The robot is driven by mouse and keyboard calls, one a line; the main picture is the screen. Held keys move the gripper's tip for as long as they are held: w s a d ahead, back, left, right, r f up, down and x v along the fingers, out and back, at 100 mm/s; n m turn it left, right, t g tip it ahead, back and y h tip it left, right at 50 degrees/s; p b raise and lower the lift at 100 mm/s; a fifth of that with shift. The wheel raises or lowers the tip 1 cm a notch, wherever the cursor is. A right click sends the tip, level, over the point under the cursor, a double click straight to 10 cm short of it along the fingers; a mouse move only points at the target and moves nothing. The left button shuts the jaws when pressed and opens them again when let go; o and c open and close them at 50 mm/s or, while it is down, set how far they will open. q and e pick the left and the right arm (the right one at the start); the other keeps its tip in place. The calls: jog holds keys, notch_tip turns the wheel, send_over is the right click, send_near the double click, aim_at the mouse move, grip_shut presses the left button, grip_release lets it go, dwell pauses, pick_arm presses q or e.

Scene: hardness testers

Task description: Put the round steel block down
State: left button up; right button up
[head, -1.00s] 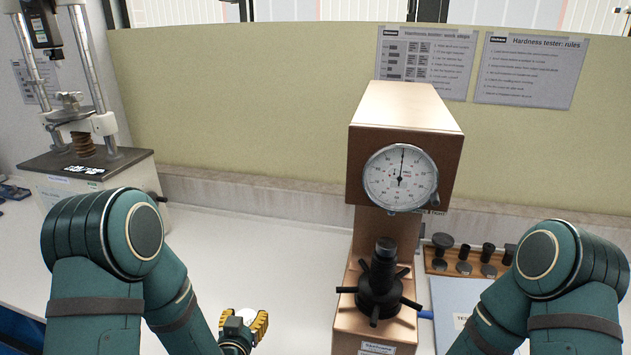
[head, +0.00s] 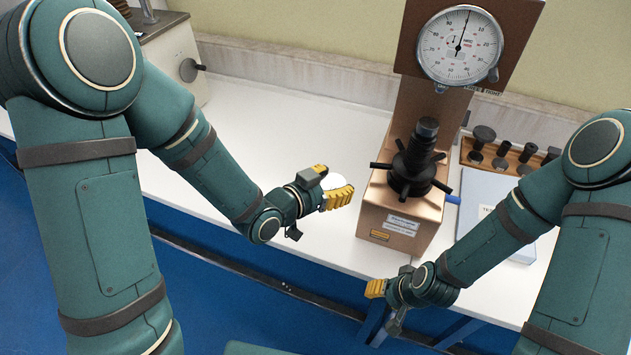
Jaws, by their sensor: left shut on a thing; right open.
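The round steel block (head: 336,182) is a pale, bright disc, partly hidden by the yellow fingers around it. My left gripper (head: 333,187) is shut on it, over the white bench top to the left of the copper-coloured hardness tester. Whether the block touches the bench I cannot tell. My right gripper (head: 376,288) is open and empty at the bench's front edge, below the tester.
The hardness tester (head: 402,215) has a dial and a black spoked handwheel. A wooden rack (head: 490,166) of dark parts and a light folder (head: 490,225) lie to its right. Another machine (head: 178,60) stands at back left. The white bench (head: 270,130) between them is clear.

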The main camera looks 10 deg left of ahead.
pick_arm(q)
jog(key=shift+d+m+h, duration=0.3)
jog(key=shift+w+d+f+m+g+h, duration=1.6)
jog(key=shift+w+f+m+g, duration=0.6)
jog(key=shift+f, duration=0.35)
notch_tip(320, 180, up, 11)
jog(key=w+d+n+t+y, duration=0.1)
jog(key=w+n+t+y, duration=0.1)
jog(key=n+t+y, duration=0.5)
jog(key=n+y, duration=0.5)
jog(key=shift+d+n+y, duration=0.2)
jog(key=shift+n+y, duration=0.1)
jog(key=shift+y, duration=0.1)
jog(key=shift+a+f, duration=0.1)
jog(key=shift+f, duration=0.05)
jog(key=s+a+f+m+g+h, duration=0.1)
jog(key=a+f+m+g+h, duration=0.1)
jog(key=f+m+g+h, duration=0.3)
jog(key=s+a+f+m+g+h, duration=0.1)
jog(key=f+m+g+h, duration=0.4)
jog(key=m, duration=0.7)
jog(key=shift+s+a+f+g+h, duration=0.5)
jog(key=shift+g+h, duration=0.8)
jog(key=shift+h, duration=1.1)
jog(key=shift+s+d+r, duration=0.1)
jog(key=shift+s+r, duration=0.05)
